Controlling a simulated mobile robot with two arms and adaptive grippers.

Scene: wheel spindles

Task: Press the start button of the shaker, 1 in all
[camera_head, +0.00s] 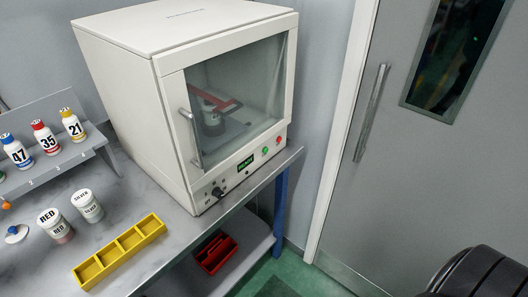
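The shaker (120,42) is a white box on the grey bench, with its glass door (225,95) shut. Inside, a red part and a dark part show dimly through the glass. On its lower front strip are a small green display (245,163), a green button (265,150), a red button (278,140) and a black knob (217,192). No label on the buttons can be read. Nothing touches or covers the buttons. Neither of my grippers is in view.
Numbered bottles (45,138) stand on a grey rack at left. Two labelled jars (88,206) and a yellow tray (88,271) sit on the bench. A red caddy (216,253) lies on the lower shelf. A grey door (420,150) is at right.

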